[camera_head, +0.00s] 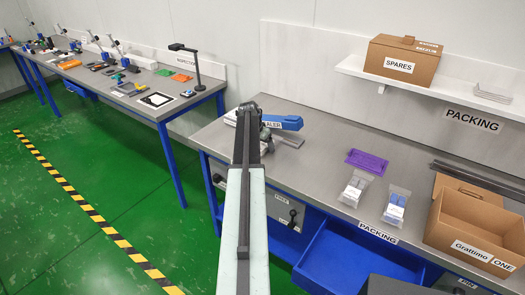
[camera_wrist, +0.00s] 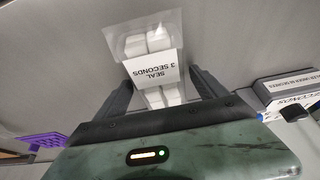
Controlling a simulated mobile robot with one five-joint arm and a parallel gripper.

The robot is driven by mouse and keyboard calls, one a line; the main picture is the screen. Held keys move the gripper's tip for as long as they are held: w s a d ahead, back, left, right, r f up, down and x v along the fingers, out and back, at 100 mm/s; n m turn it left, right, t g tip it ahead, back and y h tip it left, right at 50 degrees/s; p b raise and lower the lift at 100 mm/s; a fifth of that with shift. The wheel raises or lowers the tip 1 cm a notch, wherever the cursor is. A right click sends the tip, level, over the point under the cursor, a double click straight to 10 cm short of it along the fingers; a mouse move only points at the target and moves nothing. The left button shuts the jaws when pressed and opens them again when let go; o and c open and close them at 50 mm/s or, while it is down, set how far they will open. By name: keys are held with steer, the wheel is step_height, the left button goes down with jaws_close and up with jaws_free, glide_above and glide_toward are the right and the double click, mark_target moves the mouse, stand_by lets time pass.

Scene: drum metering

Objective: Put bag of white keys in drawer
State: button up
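A clear bag of white keys (camera_wrist: 155,38) with a "SEAL 3 SECONDS" label shows in the wrist view. My gripper (camera_wrist: 160,78) is open, with one finger on each side of the bag; I cannot tell whether they touch it. In the head view my gripper (camera_head: 249,108) is over the back left of the packing table beside the blue sealer (camera_head: 283,122), and my arm hides the bag there. A blue drawer (camera_head: 345,262) under the table's front edge stands pulled out and looks empty.
Two other clear bags, one with pale contents (camera_head: 354,188) and one with blue (camera_head: 395,207), lie on the packing table (camera_head: 315,160). A purple tray (camera_head: 367,161) lies behind them. An open cardboard box (camera_head: 478,225) stands at the right, below the shelf (camera_head: 440,92).

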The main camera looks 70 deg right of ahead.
mark_target(262, 144)
steer(key=c, duration=1.4)
steer(key=shift+c, duration=0.2)
steer(key=shift+r, duration=0.15)
steer(key=shift+r+p, duration=0.65)
steer(key=shift+p, duration=0.15)
step_height(262, 144, up, 2)
steer(key=shift+r+p, duration=0.1)
steer(key=shift+p, duration=1)
steer(key=s+a, duration=0.2)
steer(key=a, duration=0.5)
steer(key=s+a+r+p, duration=0.1)
steer(key=s+a, duration=0.2)
steer(key=a, duration=0.5)
steer(key=shift+s, duration=0.35)
